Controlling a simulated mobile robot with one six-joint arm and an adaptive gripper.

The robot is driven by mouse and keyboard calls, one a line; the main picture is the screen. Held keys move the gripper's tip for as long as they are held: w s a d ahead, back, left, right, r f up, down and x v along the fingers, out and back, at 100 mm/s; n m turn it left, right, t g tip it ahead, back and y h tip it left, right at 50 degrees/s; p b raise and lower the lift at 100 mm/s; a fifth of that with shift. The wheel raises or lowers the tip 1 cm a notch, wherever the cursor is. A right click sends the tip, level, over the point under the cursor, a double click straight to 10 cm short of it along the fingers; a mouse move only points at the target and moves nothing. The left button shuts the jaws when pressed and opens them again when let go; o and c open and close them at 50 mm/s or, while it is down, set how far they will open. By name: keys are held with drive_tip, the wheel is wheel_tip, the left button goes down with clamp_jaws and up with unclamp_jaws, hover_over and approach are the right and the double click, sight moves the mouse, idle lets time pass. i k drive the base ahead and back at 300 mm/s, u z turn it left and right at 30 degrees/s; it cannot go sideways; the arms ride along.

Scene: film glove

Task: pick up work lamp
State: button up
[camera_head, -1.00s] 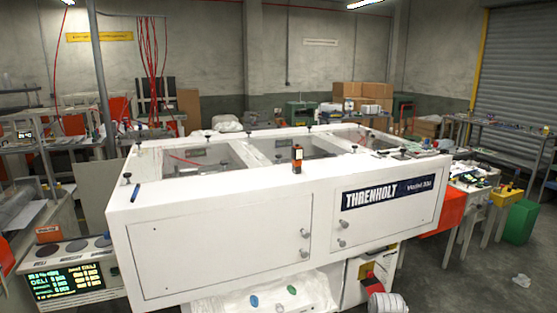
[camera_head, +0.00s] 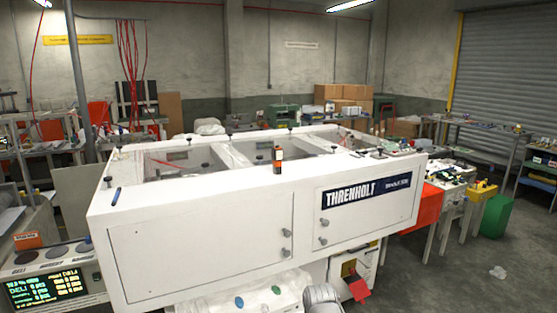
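The work lamp (camera_head: 277,160) looks like a small upright orange and black block with a pale panel. It stands on the white top of the machine marked THRENHOLT (camera_head: 200,205), near its front edge, just right of the middle. My gripper is not in view. A rounded grey piece at the bottom edge, right of centre, appears to be part of my arm. It is below the machine's front and well apart from the lamp.
Several black knobs stand along the machine's top frame around its clear windows. A blue pen-like item (camera_head: 116,196) lies at its left front corner. A control panel (camera_head: 45,287) is at lower left. A green bin (camera_head: 496,216) stands right, beside open floor.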

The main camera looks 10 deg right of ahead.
sight(277, 153)
drive_tip(key=u, duration=0.1)
drive_tip(key=i, duration=1)
drive_tip(key=z, duration=0.1)
